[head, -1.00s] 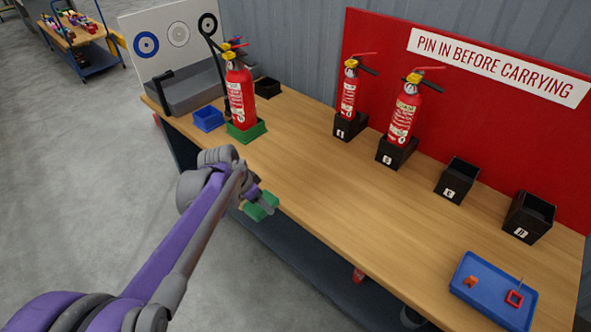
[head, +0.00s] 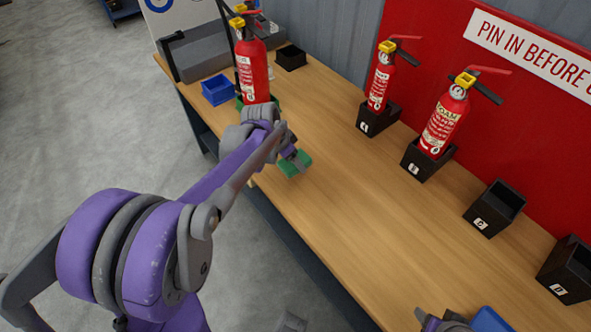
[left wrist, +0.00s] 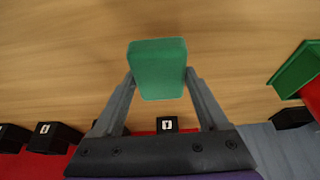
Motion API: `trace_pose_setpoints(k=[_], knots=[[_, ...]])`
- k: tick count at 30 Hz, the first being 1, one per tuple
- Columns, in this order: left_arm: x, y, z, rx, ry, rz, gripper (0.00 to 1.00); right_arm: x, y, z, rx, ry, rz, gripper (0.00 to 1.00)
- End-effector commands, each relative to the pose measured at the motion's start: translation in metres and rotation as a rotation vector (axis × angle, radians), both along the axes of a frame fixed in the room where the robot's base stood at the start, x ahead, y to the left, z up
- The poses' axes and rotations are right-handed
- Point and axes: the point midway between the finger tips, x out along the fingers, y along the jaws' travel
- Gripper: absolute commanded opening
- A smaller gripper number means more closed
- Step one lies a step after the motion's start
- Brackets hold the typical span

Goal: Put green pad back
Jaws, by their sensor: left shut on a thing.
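The green pad (head: 297,166) is held in my left gripper (head: 291,157), over the front part of the wooden bench. In the left wrist view the green pad (left wrist: 157,68) sits between the two fingertips, which press on its sides. It seems to be above the wood, though the exact gap is unclear.
A red extinguisher (head: 253,72) stands in a green holder, partly hidden by my left arm. A blue bin (head: 217,90) and a small black box (head: 291,57) are near it. Two extinguishers stand in black boxes; boxes C (head: 494,207) and D (head: 568,268) look empty. The middle bench is clear.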

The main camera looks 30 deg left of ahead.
Motion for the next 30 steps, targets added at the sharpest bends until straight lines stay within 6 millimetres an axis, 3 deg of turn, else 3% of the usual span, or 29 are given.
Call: trace_pose_setpoints(k=[13,25,26,29,30], knots=[[0.0,0.0,-0.052,0.0,0.0,-0.001,0.24,-0.001,0.0,-0.009,0.0,0.003,0.0,0.6],[0.0,0.0,-0.059,0.0,0.0,0.0,0.24,-0.001,0.0,-0.012,0.0,0.004,0.0,0.6],[0.0,0.0,-0.058,0.0,0.0,0.0,0.82,-0.001,0.0,-0.012,0.0,0.004,0.0,0.6],[0.0,0.0,-0.057,0.0,0.0,0.0,1.0,-0.001,0.0,-0.011,0.0,0.003,0.0,0.6],[0.0,0.0,-0.057,0.0,0.0,0.0,1.0,-0.001,0.0,-0.011,0.0,0.003,0.0,0.6]])
